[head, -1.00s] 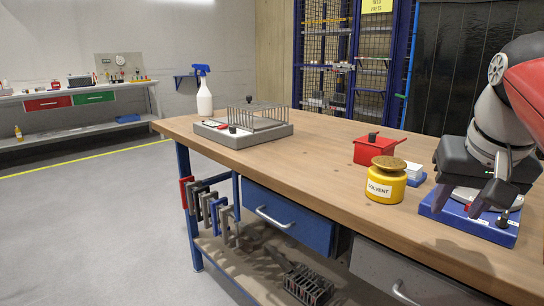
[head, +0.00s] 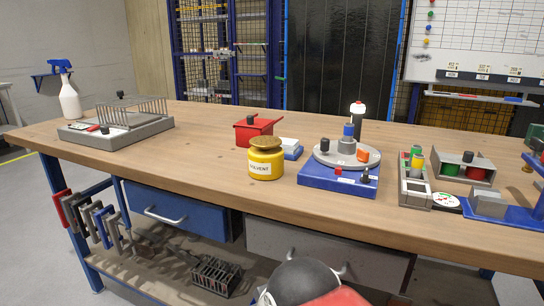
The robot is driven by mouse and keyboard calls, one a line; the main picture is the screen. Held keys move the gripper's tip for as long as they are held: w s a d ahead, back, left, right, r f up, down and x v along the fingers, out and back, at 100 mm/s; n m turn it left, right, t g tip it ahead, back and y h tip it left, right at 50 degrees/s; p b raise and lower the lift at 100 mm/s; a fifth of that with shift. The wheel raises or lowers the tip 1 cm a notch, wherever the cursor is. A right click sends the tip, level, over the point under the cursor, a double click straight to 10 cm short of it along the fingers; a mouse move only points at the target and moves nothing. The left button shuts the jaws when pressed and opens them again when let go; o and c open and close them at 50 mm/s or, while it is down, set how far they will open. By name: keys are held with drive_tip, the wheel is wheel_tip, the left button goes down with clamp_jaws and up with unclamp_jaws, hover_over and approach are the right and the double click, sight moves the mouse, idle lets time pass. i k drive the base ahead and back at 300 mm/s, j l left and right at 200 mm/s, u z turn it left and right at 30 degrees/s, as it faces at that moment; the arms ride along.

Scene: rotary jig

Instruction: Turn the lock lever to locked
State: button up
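The rotary jig has a blue base (head: 318,180) and a round grey turntable (head: 328,160), and stands on the bench right of centre. The turntable carries a blue-topped grey post (head: 347,143), an orange block (head: 363,155) and a black knob (head: 325,145). On the base's front edge are a small red piece (head: 338,171) and a small dark piece (head: 364,175). Which of these is the lock lever, and how it is set, is too small to tell. My gripper is out of view; only a dark and red part of my arm shows at the bottom edge.
A yellow solvent can (head: 265,165), a red box (head: 254,130) and a small blue-and-white block (head: 291,149) stand left of the jig. A grey tray with coloured pieces (head: 415,185) stands close on its right. The bench front before the jig is clear.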

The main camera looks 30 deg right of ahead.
sight(365, 178)
drive_tip(key=k+z, duration=0.15)
drive_tip(key=z, duration=1)
